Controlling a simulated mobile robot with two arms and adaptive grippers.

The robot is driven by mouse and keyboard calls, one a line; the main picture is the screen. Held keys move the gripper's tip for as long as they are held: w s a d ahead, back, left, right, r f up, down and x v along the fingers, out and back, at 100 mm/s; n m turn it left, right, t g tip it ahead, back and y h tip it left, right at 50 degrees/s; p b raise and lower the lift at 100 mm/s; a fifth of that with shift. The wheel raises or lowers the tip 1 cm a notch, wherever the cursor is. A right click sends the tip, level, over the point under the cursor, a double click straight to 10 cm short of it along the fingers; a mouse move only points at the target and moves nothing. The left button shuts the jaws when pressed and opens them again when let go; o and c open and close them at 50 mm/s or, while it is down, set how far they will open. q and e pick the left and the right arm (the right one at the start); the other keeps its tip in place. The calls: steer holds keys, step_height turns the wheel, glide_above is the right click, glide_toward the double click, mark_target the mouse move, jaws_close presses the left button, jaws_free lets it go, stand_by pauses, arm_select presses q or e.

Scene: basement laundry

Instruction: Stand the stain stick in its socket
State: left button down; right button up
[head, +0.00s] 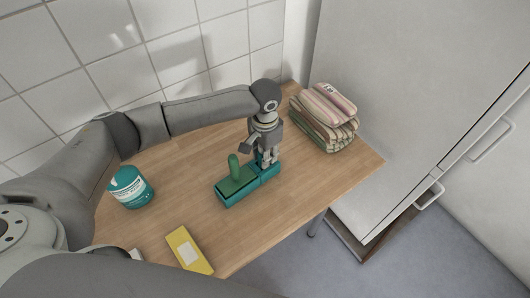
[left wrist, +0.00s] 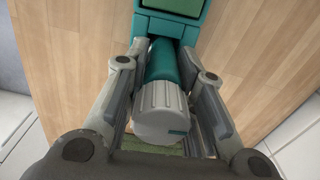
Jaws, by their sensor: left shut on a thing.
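The stain stick (left wrist: 162,105) has a teal body and a ribbed light-grey cap. In the left wrist view it lies between the fingers of my left gripper (left wrist: 163,62), which is shut on it with the cap towards the camera. In the head view my left gripper (head: 268,160) points down over the right end of a teal holder (head: 232,198). The holder also shows in the left wrist view (left wrist: 172,25), just beyond the stick. The stick's lower end and the socket are hidden, so I cannot tell whether it is seated. My right gripper is not in view.
A teal tub (head: 130,188) and a yellow box (head: 189,250) stand to the left on the wooden table (head: 180,212). Folded striped cloths (head: 325,117) are piled close to the gripper's right.

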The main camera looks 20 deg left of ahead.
arm_select(q)
steer(key=c, duration=1.2)
jaws_free()
steer(key=shift+f, duration=0.1)
step_height(320, 180, up, 12)
steer(key=shift+r+b, duration=0.15)
steer(key=shift+b, duration=0.2)
steer(key=shift+s, duration=0.1)
